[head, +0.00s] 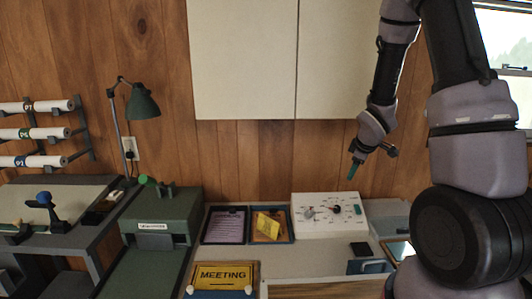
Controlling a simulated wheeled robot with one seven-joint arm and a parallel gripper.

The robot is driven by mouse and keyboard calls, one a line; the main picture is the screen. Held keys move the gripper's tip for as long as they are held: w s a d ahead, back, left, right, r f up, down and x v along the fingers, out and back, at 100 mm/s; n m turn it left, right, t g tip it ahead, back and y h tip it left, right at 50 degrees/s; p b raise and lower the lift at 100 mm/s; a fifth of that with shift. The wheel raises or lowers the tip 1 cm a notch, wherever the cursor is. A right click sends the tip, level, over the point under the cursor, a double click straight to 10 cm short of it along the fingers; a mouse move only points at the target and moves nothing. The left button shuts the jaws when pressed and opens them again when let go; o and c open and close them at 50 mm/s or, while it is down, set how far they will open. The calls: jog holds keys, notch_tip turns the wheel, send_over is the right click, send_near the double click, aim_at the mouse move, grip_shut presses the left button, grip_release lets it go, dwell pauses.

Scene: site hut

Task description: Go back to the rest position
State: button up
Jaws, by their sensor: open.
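My gripper (354,168) is raised above the back of the counter, right of the middle in the head view. Its teal fingertip points down toward the white panel (328,226) with dials and small knobs. There is clear space between the fingertip and the panel. The gripper is open, and I see nothing held in it. My arm comes down from the upper right and fills much of the right side.
A dark tray (223,237) with a sheet and a tray holding a yellow item (269,224) sit left of the panel. A MEETING sign (224,275), a green machine (155,227), a lamp (143,103) and rolled papers (37,133) stand leftward. White cabinets (243,60) hang above.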

jog(key=s+r+m, duration=0.4)
jog(key=r+m, duration=0.1)
jog(key=r, duration=0.7)
jog(key=s+a+r+m+y, duration=0.1)
jog(key=s+a+r+m, duration=0.2)
jog(key=s+r+m, duration=0.2)
jog(key=s+a+r+m+y, duration=0.1)
jog(key=s+a+r+m, duration=0.3)
jog(key=s+r, duration=0.7)
jog(key=s+m, duration=0.1)
jog(key=s, duration=0.5)
jog(key=shift+a+t, duration=0.3)
jog(key=shift+w, duration=0.1)
